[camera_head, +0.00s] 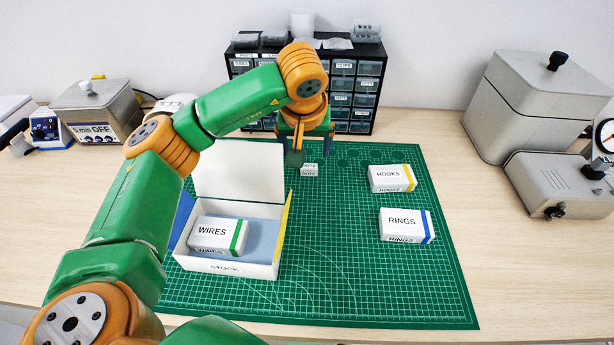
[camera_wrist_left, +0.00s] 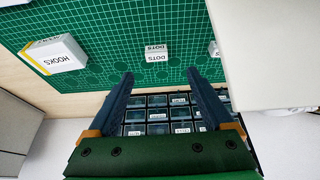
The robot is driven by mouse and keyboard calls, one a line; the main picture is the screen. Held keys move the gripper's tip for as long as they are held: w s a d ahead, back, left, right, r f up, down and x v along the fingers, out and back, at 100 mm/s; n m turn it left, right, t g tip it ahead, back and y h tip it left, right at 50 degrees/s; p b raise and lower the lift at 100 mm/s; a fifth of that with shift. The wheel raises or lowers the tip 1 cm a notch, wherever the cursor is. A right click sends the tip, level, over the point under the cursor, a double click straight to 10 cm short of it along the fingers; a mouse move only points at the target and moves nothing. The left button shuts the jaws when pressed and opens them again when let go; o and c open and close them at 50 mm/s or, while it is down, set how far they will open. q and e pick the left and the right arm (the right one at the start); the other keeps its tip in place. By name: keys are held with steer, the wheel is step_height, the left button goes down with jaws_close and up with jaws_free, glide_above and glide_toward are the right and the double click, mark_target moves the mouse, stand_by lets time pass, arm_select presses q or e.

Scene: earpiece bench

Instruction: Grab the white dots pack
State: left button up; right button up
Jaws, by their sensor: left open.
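The small white dots pack (camera_head: 309,168) lies on the green mat near its back edge, right of the stock box lid. Part of it is hidden behind my left gripper in the head view. In the left wrist view the dots pack (camera_wrist_left: 156,53) shows whole, with its label readable. My left gripper (camera_wrist_left: 160,77) is open and empty, its two fingers on either side of the line to the pack, apart from it. In the head view the gripper (camera_head: 305,148) hangs over the back of the mat. My right gripper is not in view.
The open stock box (camera_head: 226,267) holds the wires pack (camera_head: 217,234); its raised lid (camera_head: 240,172) stands left of my gripper. The hooks pack (camera_head: 391,178) and rings pack (camera_head: 405,225) lie to the right. A drawer cabinet (camera_head: 358,90) stands behind. The mat's middle is clear.

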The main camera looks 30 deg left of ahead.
mark_target(309, 167)
arm_select(q)
step_height(309, 167, down, 2)
steer(key=shift+f+b, duration=0.1)
steer(key=shift+b, duration=0.35)
steer(key=shift+w+a+f, duration=0.15)
steer(key=shift+w+f, duration=0.05)
steer(key=p+x, duration=0.1)
steer(key=x, duration=0.1)
steer(key=p+x, duration=0.1)
steer(key=x, duration=0.2)
steer(key=shift+w+f+p, duration=0.15)
steer(key=shift+w+p, duration=0.2)
steer(key=shift+w, duration=0.1)
steer(key=shift+w+f, duration=0.15)
steer(key=shift+f, duration=0.25)
jaws_close()
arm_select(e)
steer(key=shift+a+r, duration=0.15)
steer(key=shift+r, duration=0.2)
